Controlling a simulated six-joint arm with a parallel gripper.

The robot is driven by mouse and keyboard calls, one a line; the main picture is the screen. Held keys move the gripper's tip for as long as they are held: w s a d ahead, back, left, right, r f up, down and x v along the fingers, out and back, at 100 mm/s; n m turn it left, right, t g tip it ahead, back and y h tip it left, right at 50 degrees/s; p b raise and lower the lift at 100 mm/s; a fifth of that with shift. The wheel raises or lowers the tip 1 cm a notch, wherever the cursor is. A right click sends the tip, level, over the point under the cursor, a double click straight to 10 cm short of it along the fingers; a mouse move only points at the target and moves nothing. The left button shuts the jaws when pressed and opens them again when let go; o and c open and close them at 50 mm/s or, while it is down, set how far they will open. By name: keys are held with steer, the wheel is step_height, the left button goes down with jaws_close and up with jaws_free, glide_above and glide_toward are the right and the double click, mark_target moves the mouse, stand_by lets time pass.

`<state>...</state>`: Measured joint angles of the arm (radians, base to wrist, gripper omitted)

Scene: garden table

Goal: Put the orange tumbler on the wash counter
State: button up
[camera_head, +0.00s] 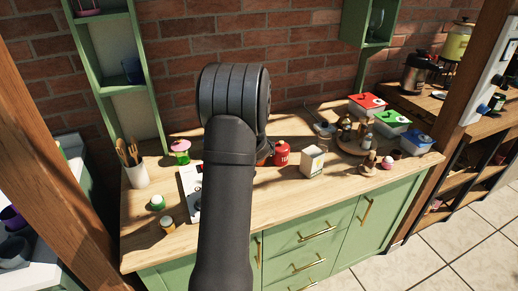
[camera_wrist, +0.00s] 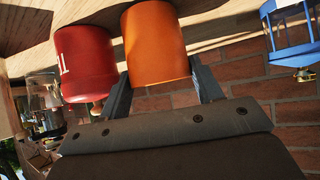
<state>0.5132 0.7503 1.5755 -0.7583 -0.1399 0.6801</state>
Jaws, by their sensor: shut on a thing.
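The orange tumbler (camera_wrist: 155,45) is in the wrist view, upside down in the picture, between the two fingers of my gripper (camera_wrist: 163,88). The gripper is shut on it. Whether its base touches the wooden surface cannot be told. A pale counter (camera_head: 72,146) at the left edge of the head view, with a purple cup, may be the wash counter; I cannot tell for sure.
A red canister (camera_head: 281,153) stands close beside the tumbler, also in the wrist view (camera_wrist: 85,65). A white box (camera_head: 312,161), utensil pot (camera_head: 136,176), green-lidded jar (camera_head: 157,203) and small amber jar (camera_head: 168,226) stand nearby. A wooden post (camera_head: 45,130) rises at left.

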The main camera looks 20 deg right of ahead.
steer(key=shift+f, duration=0.1)
steer(key=o, duration=0.8)
steer(key=shift+s+a+r, duration=0.1)
steer(key=shift+s+r, duration=0.1)
steer(key=shift+r, duration=0.15)
steer(key=v, duration=1.1)
steer(key=shift+s+r, duration=0.1)
steer(key=shift+s, duration=0.1)
steer(key=shift+c, duration=0.4)
